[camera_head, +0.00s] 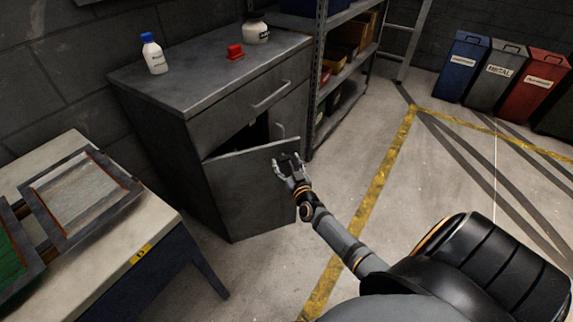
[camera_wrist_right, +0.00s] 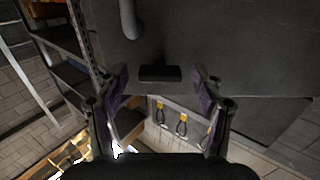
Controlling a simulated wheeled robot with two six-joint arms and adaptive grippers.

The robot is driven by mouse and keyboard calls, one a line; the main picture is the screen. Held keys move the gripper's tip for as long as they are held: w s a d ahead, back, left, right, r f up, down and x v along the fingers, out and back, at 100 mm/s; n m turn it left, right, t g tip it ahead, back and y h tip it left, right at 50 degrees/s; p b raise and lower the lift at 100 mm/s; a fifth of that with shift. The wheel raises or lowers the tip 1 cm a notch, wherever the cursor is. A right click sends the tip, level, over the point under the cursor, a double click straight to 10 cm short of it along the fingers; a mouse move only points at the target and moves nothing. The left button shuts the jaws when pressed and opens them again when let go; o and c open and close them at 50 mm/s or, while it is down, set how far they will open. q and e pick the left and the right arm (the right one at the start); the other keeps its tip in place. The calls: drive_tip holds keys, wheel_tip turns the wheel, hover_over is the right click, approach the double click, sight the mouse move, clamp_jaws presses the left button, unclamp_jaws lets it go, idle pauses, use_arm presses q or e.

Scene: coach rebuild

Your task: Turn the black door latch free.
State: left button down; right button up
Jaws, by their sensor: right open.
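The black door latch (camera_wrist_right: 160,73) is a small dark bar on the grey cabinet door (camera_wrist_right: 220,60), seen in the right wrist view. In the head view the door (camera_head: 255,195) hangs partly open at the cabinet's lower front, and the latch is a dark spot (camera_head: 290,157) near its top right corner. My right gripper (camera_head: 289,168) is at that corner. In the right wrist view the gripper (camera_wrist_right: 162,90) is open, with one finger to each side of the latch and empty space between. I cannot tell whether a finger touches it. My left gripper is out of view.
The grey cabinet (camera_head: 200,75) carries a white bottle with a blue cap (camera_head: 153,55), a red object (camera_head: 235,52) and a white jar (camera_head: 256,30). A workbench (camera_head: 150,225) stands at the left.

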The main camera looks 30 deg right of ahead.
drive_tip(key=shift+w, duration=0.15)
drive_tip(key=c, duration=1.1)
drive_tip(key=shift+m, duration=0.6)
drive_tip(key=shift+c, duration=0.3)
drive_tip(key=o, duration=1.2)
drive_tip(key=shift+c, duration=0.2)
drive_tip(key=v, duration=1.2)
